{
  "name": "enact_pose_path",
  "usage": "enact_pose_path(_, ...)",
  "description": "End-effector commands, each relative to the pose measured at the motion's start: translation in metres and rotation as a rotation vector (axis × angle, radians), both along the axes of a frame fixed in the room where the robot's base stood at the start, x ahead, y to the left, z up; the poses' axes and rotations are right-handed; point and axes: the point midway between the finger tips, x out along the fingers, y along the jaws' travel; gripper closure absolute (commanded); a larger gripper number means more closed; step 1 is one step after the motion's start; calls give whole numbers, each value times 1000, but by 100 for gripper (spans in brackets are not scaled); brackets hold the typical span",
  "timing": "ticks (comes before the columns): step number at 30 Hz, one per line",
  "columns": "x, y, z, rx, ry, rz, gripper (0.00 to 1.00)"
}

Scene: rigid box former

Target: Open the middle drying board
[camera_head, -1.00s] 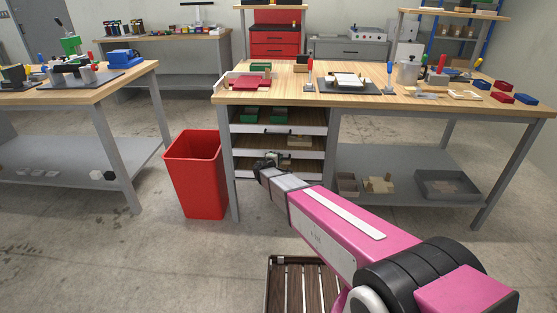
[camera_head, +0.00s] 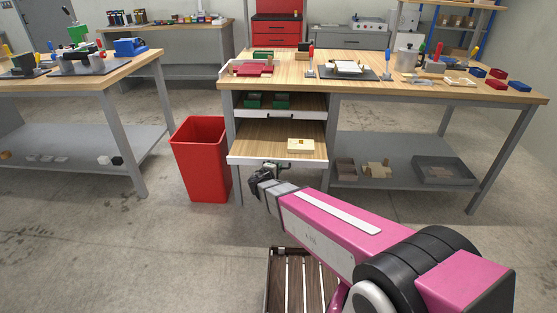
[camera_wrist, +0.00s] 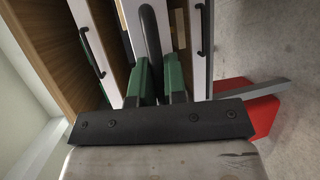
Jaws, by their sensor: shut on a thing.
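In the wrist view, the green fingers of my gripper (camera_wrist: 158,78) are shut on a dark curved handle (camera_wrist: 150,35). The upper board (camera_head: 300,115) with its black handle stays in above. The lower board is hidden in the head view.
A red bin (camera_head: 201,160) stands close left of the pulled-out board. The workbench (camera_head: 400,88) holds tools and parts. A grey lower shelf (camera_head: 400,158) with trays is to the right. The floor (camera_head: 140,240) in front is mostly clear, with a slatted wooden item (camera_head: 300,280).

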Motion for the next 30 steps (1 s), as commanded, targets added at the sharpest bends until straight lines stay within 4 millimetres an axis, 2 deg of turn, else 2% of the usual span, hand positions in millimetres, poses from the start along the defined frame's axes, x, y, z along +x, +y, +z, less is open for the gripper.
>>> enact_pose_path(1, -20, -1, 2, 0, 1, 1, 100)
enact_pose_path(3, -38, -1, 1, 0, 2, 1, 100)
enact_pose_path(12, -97, 2, 1, 0, 1, 0, 100)
enact_pose_path(19, -118, 3, 0, 1, 1, -1, 100)
enact_pose_path(30, -124, 4, -1, 1, 1, -3, 100)
